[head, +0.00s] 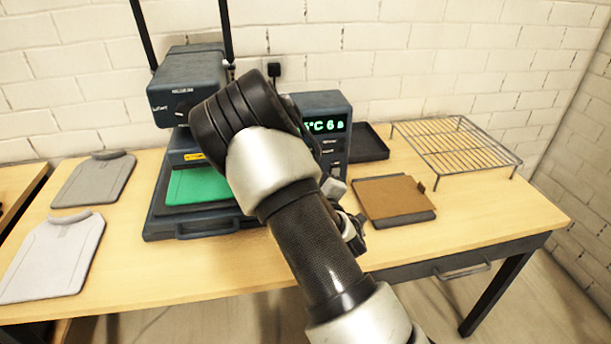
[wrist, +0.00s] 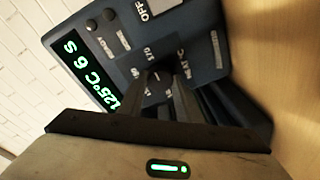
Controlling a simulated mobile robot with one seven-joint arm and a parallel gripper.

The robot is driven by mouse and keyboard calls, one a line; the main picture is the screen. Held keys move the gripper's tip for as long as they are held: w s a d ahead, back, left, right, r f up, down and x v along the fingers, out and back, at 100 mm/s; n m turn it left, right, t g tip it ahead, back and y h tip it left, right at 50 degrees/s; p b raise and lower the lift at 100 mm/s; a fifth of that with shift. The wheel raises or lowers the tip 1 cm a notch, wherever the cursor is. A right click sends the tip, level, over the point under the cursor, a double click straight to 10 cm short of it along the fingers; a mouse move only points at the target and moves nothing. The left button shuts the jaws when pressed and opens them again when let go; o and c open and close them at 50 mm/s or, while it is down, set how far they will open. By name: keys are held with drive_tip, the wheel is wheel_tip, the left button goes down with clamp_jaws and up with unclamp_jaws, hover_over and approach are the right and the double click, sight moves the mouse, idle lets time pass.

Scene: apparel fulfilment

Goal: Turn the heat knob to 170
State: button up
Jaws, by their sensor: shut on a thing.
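The press's control box (head: 324,104) stands upright on the table, partly hidden behind my arm in the head view. In the wrist view its panel (wrist: 205,35) appears tilted, with a green display (wrist: 88,72) that seems to read 125°C 6 S. The heat knob (wrist: 160,79) sits on a printed dial, with a 170 mark and the word HEAT nearby. My gripper (wrist: 166,80) is shut on the knob; its fingers cover most of it, so the pointer's direction cannot be told. My arm hides the grip in the head view.
The heat press (head: 188,84) stands left of the box, a green sheet (head: 196,186) on its lower plate. Grey garments (head: 52,256) lie at left. A brown pad (head: 392,196), a black tray (head: 366,146) and a wire rack (head: 456,146) are at right. The front right tabletop is clear.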

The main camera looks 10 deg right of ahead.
drive_tip(key=shift+w+a+r, duration=0.1)
drive_tip(key=shift+r, duration=0.05)
idle(0.4)
drive_tip(key=o, duration=1)
drive_tip(key=shift+o, duration=0.2)
drive_tip(key=shift+f, duration=0.2)
